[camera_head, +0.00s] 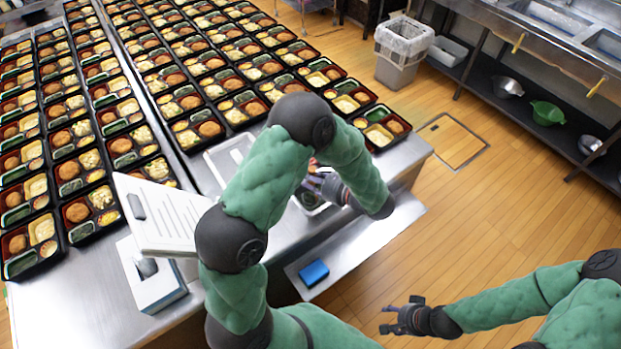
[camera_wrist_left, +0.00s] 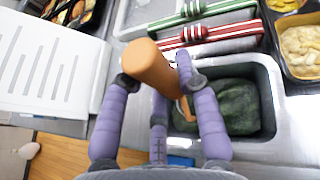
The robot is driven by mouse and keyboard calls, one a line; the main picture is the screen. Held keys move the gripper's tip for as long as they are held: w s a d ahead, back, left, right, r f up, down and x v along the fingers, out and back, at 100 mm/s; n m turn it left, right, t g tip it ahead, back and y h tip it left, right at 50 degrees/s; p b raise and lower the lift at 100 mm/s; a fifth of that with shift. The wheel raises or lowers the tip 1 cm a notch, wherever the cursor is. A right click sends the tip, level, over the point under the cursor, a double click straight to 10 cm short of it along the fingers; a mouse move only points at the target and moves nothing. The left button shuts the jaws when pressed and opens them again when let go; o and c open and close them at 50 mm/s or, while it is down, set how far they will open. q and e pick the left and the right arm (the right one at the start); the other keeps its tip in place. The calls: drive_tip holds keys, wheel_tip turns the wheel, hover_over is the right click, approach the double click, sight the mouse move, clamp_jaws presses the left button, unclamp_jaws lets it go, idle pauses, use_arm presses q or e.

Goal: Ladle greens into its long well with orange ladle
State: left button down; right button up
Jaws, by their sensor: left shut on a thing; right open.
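My left gripper (camera_wrist_left: 158,76) is shut on the orange ladle (camera_wrist_left: 150,65), gripping its thick handle. The lower part of the ladle reaches toward the dark greens (camera_wrist_left: 232,104) in a grey metal pan (camera_wrist_left: 272,97); its bowl cannot be made out. In the head view my left gripper (camera_head: 330,186) is over the counter's right end, and my arm hides much of the area. My right gripper (camera_head: 400,318) is open and empty, over the floor at lower right. Part of a bento tray (camera_wrist_left: 270,50) with yellow and pale food shows at the right of the wrist view.
A red-striped bar (camera_wrist_left: 200,34) and a green-striped bar (camera_wrist_left: 200,10) lie beside the pan. A white slotted panel (camera_head: 160,217) stands left of my arm. Many filled bento trays cover the counters behind. A blue block (camera_head: 313,272) lies on a lower shelf.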

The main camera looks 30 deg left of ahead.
use_arm(q)
drive_tip(key=shift+r+p, duration=3.4)
drive_tip(key=shift+r, duration=1.15)
drive_tip(key=shift+f, duration=0.1)
